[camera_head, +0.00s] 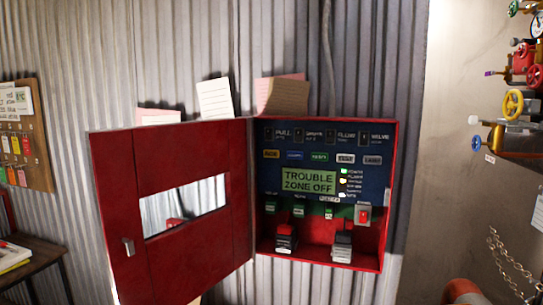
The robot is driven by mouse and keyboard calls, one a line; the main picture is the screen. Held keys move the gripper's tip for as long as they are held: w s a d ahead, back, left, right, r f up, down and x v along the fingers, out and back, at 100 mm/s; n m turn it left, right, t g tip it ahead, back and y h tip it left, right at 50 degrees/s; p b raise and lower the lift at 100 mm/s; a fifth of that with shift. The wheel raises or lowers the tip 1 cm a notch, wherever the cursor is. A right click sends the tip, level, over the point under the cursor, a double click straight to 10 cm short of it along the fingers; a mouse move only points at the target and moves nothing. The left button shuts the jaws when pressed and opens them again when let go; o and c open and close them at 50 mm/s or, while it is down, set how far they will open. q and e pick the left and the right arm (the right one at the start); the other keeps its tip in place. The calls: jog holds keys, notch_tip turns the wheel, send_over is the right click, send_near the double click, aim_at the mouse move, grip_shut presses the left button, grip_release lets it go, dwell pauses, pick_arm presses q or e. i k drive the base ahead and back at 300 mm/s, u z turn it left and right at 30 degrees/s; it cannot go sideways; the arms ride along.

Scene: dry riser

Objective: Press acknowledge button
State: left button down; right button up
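A red alarm panel cabinet (391,190) hangs on the corrugated wall, its red door (190,255) swung open to the left. Inside is a dark blue control panel (270,182) with a green screen (309,181) reading "TROUBLE ZONE OFF". Above the screen is a row of small coloured buttons or labels, including a yellow one (271,154), a blue one (295,156) and a green one (319,157). Their lettering is too small to read, so I cannot tell which is the acknowledge button.
Valves with coloured handwheels, one yellow (513,104), stand out at the right, with a chain (511,263) below. A tag board (22,140) hangs at left above a small table (38,262). Paper sheets (214,98) stick up behind the cabinet. Its front looks unobstructed.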

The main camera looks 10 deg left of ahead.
aim_at(267, 153)
jog(key=z, duration=0.4)
jog(key=i, duration=1)
jog(key=u, duration=0.5)
